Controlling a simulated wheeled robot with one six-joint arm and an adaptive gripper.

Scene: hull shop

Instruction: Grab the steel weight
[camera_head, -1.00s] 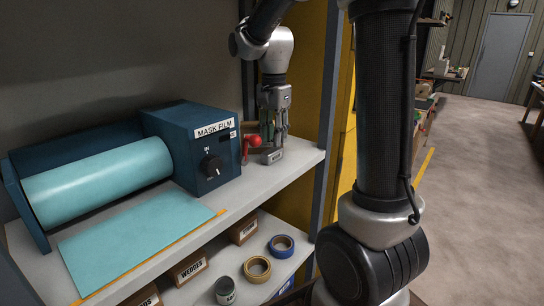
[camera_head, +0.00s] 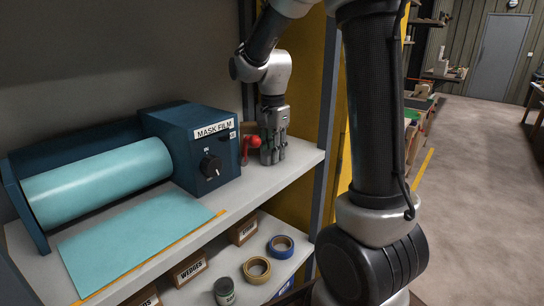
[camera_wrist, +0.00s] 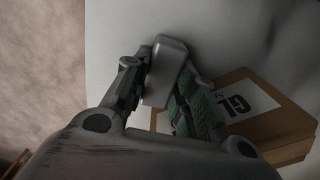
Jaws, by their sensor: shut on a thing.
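The steel weight (camera_wrist: 166,66) is a small grey metal block with rounded edges, seen between my gripper's fingers in the wrist view. My gripper (camera_head: 272,158) points down at the right end of the upper shelf (camera_head: 235,201), just right of a red-handled thing. In the wrist view my gripper (camera_wrist: 165,88) has its two fingers against opposite sides of the weight. In the head view the fingers mostly hide the weight. I cannot tell whether the weight touches the shelf.
A blue film dispenser (camera_head: 192,150) with a teal roll (camera_head: 98,183) stands to the left. The red-handled thing (camera_head: 253,142) is close beside my gripper. A box (camera_wrist: 268,118) lies near the fingers. The lower shelf holds tape rolls (camera_head: 257,269) and boxes (camera_head: 188,269).

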